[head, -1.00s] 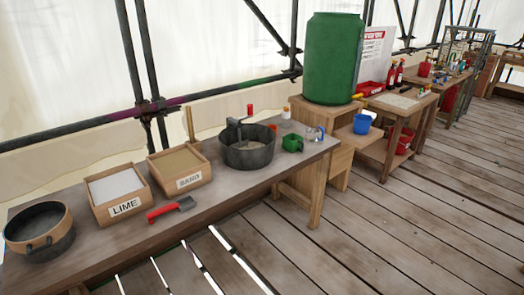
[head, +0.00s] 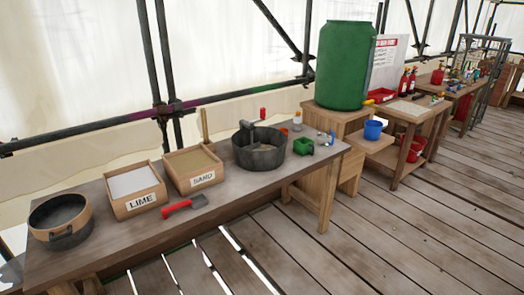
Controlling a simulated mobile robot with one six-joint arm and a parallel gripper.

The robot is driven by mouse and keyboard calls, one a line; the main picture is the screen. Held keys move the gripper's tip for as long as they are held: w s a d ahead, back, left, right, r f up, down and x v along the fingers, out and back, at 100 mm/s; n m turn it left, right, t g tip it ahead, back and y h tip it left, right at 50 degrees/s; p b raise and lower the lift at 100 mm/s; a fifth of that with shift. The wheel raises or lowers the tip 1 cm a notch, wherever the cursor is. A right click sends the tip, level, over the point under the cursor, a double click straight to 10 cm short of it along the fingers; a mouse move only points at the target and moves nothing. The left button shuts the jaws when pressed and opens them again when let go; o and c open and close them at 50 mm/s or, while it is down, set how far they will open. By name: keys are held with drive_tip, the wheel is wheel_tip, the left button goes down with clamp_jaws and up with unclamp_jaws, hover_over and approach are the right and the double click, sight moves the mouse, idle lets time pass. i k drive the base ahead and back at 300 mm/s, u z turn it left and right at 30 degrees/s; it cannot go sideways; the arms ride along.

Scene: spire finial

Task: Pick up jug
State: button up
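A small green open-topped vessel with a handle (head: 303,146), which looks like the jug, stands near the right end of the long workbench (head: 235,204). It is just right of a dark grey round tub (head: 262,156). A small clear or pale item with a blue part (head: 327,138) stands to its right at the bench end; it is too small to make out. My gripper does not show in the head view.
The bench also holds a LIME box (head: 140,203), a SAND box (head: 203,179), a red-handled trowel (head: 182,207) and a round pan (head: 75,240). A green barrel (head: 345,65) stands on a wooden stand beyond. The plank floor (head: 400,230) in front is clear.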

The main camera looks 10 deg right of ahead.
sight(323, 132)
drive_tip(key=u, duration=0.05)
drive_tip(key=i, duration=0.95)
drive_tip(key=z, duration=0.05)
